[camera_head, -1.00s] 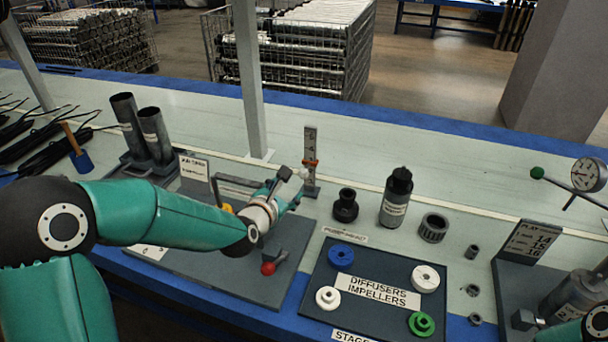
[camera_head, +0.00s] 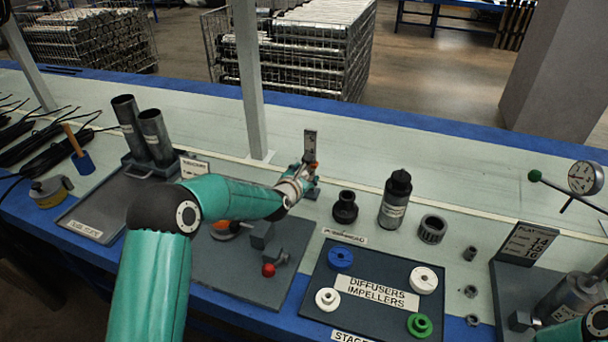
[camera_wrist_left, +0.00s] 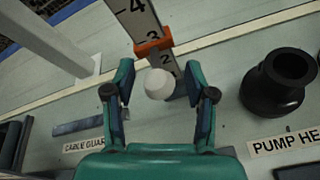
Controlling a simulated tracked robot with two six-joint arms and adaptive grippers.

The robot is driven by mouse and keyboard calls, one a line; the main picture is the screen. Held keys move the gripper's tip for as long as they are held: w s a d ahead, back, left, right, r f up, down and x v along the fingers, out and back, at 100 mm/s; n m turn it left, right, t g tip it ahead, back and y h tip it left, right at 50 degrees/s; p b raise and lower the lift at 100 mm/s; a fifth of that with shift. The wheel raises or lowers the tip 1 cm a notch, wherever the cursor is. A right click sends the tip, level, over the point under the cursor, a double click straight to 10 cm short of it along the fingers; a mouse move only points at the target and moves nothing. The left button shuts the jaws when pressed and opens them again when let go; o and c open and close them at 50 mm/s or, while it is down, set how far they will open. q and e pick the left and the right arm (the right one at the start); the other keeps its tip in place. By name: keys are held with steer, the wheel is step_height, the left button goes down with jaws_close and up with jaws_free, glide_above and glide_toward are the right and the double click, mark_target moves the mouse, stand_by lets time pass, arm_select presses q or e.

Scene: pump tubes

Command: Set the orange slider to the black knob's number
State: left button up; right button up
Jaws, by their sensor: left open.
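The orange slider (camera_head: 313,165) sits on the upright numbered scale (camera_head: 310,143). In the left wrist view the slider (camera_wrist_left: 153,46) is between the 3 above it and the 2 below it on the scale (camera_wrist_left: 140,18). A white ball (camera_wrist_left: 159,84) is in front of the scale, just below the slider. My left gripper (camera_wrist_left: 160,78) is open, one finger on each side of the ball, and contact cannot be told. In the head view the left gripper (camera_head: 306,172) partly hides the slider. I cannot make out the black knob or its number.
A black pump head (camera_head: 345,207) and a dark bottle (camera_head: 396,200) stand right of the scale. A tray (camera_head: 330,262) of impellers lies in front. A white post (camera_head: 250,80) rises behind left. Part of my right arm shows at the bottom right corner.

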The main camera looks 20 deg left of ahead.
arm_select(q)
steer(key=shift+c, duration=0.3)
jaws_close()
step_height(320, 180, down, 8)
steer(key=b, duration=1.1)
steer(key=shift+f, duration=0.1)
steer(key=shift+o, duration=0.3)
jaws_free()
steer(key=shift+s, duration=0.1)
